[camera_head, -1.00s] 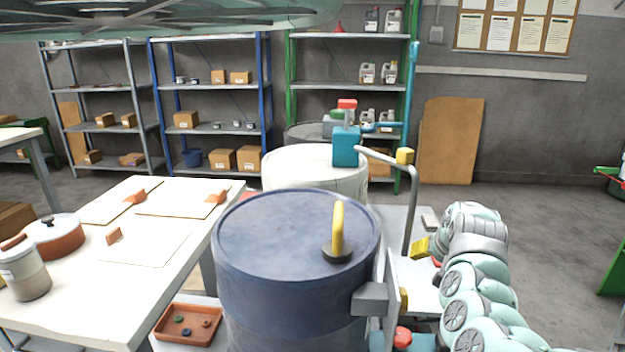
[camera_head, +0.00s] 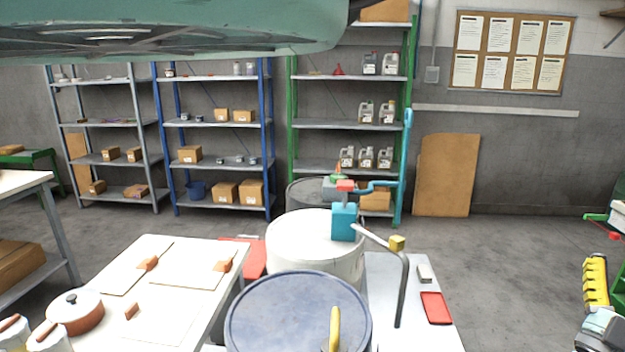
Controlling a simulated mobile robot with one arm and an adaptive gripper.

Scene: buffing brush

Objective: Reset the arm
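The yellow ribbed end part of my arm (camera_head: 597,282) shows at the lower right edge of the picture. The grey and teal wrist below it is cut off by the frame. I cannot make out two separate fingertips, so its opening is unclear. No held object can be made out. The brush with a yellow handle (camera_head: 334,328) stands upright on the blue drum lid (camera_head: 285,308), well to the left of my arm.
A white drum (camera_head: 290,240) with a teal pump (camera_head: 344,222) and bent grey pipe (camera_head: 402,290) stands behind the blue drum. A white worktable (camera_head: 215,250) is at the left. Shelves (camera_head: 345,122) line the wall. Grey floor (camera_head: 510,270) lies open at the right.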

